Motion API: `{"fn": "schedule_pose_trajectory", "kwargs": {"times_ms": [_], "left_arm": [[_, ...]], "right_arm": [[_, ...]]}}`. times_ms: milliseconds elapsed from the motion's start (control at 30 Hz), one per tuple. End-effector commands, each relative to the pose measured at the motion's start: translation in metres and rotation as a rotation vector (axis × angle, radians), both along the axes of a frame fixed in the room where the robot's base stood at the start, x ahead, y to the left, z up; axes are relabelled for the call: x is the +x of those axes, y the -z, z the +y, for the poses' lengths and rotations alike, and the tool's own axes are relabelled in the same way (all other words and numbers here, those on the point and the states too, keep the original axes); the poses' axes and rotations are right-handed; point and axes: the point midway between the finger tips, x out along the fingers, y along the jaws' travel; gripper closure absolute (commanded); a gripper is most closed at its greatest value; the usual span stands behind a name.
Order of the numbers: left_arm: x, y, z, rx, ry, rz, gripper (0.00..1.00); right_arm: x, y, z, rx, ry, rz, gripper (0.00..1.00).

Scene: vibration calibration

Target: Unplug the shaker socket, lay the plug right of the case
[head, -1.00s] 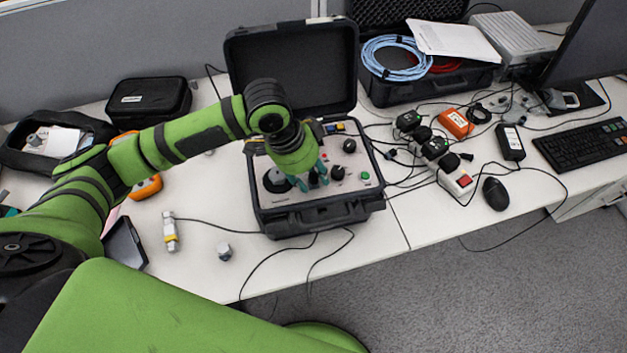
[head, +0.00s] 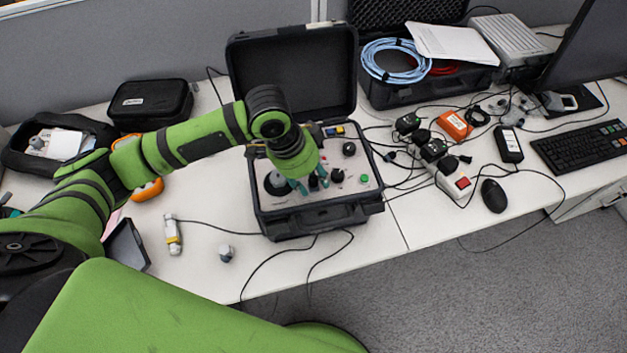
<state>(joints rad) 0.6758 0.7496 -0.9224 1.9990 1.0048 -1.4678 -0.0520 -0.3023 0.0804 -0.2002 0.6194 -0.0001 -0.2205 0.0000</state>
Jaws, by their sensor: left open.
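The open black case (head: 326,222) stands on the table in the middle, its lid (head: 293,70) raised at the back. Its light panel (head: 345,187) carries a black round part (head: 275,184) at the left, black knobs and a green button (head: 364,179). My left gripper (head: 310,184) points down over the middle of the panel, open, with its teal fingers around or just beside a small dark part there. I cannot tell whether they touch it, and the wrist hides part of the panel. The shaker plug cannot be made out clearly. My right gripper is not in view.
Right of the case, a power strip (head: 452,180) with several black adapters, cables, an orange box (head: 455,125) and a mouse (head: 494,195) crowd the table. Bare table (head: 393,225) shows close to the case's right front. A yellow-banded sensor (head: 172,236) and small metal cylinder (head: 226,253) lie left.

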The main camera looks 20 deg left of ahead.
Motion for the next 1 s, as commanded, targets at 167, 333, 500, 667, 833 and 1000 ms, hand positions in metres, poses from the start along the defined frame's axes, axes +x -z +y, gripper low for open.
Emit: {"fn": "schedule_pose_trajectory", "kwargs": {"times_ms": [167, 333, 500, 667, 833, 1000], "left_arm": [[0.000, 0.000, 0.000, 0.000, 0.000, 0.000, 1.00], [0.000, 0.000, 0.001, 0.001, -0.001, 0.000, 1.00], [0.000, -0.001, 0.001, 0.002, -0.014, 0.001, 1.00], [0.000, -0.001, 0.001, 0.002, -0.038, 0.000, 1.00], [0.000, 0.000, 0.001, 0.003, -0.064, 0.002, 1.00], [0.000, 0.000, 0.001, 0.004, -0.088, 0.001, 1.00]], "right_arm": [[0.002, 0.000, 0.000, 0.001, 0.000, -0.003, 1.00], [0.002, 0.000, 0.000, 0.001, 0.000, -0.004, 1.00], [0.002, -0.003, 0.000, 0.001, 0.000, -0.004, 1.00], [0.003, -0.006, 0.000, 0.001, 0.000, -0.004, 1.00], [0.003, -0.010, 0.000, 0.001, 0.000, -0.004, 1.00], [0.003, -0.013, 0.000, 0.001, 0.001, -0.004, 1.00]]}}
